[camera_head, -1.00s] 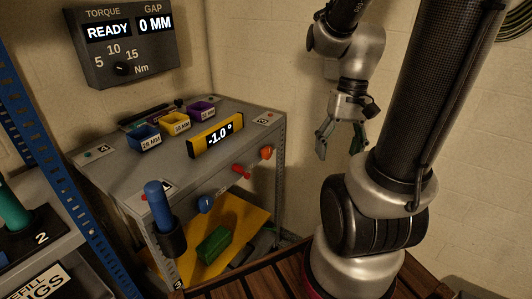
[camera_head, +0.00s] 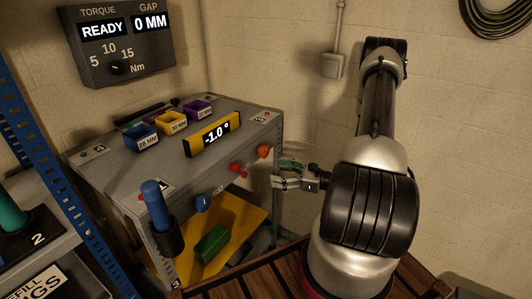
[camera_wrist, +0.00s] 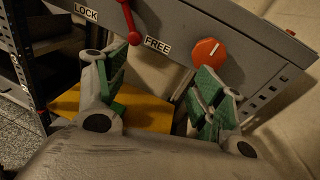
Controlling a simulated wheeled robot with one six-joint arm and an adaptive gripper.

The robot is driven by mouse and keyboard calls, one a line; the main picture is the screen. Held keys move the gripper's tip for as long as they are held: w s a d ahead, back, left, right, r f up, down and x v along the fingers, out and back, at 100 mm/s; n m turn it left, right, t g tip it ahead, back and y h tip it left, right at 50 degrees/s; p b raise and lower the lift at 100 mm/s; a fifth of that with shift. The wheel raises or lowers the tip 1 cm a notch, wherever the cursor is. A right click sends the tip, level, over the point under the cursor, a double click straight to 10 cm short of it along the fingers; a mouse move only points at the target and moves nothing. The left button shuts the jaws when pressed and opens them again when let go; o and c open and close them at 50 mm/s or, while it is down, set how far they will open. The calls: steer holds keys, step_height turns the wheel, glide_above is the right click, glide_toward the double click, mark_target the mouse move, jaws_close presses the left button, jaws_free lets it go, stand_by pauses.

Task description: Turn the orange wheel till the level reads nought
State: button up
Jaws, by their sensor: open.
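The orange wheel (camera_head: 264,152) is a round knob on the front of the grey bench, near its right corner. It also shows in the wrist view (camera_wrist: 209,53), with a pale mark on its face. The yellow level (camera_head: 213,135) on the bench top reads -1.0°. My gripper (camera_head: 276,174) is open and empty, just below and right of the wheel in the head view. In the wrist view its green-padded fingers (camera_wrist: 163,92) are spread, with the wheel beyond the right finger. I see no contact with the wheel.
A red lever (camera_wrist: 130,22) sits left of the wheel between LOCK and FREE labels. Bins (camera_head: 171,124) stand on top. A yellow lower shelf (camera_head: 238,228) holds a green block (camera_head: 212,243).

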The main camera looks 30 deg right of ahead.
mark_target(266, 152)
steer(key=w+t, duration=0.1)
steer(key=w, duration=0.2)
steer(key=w+r+t+h, duration=0.1)
steer(key=w, duration=0.3)
steer(key=w+r+m+h, duration=0.1)
steer(key=w, duration=0.3)
steer(key=shift+a+r+t, duration=0.1)
steer(key=shift+r+t, duration=0.05)
steer(key=shift+t, duration=0.25)
steer(key=c, duration=1)
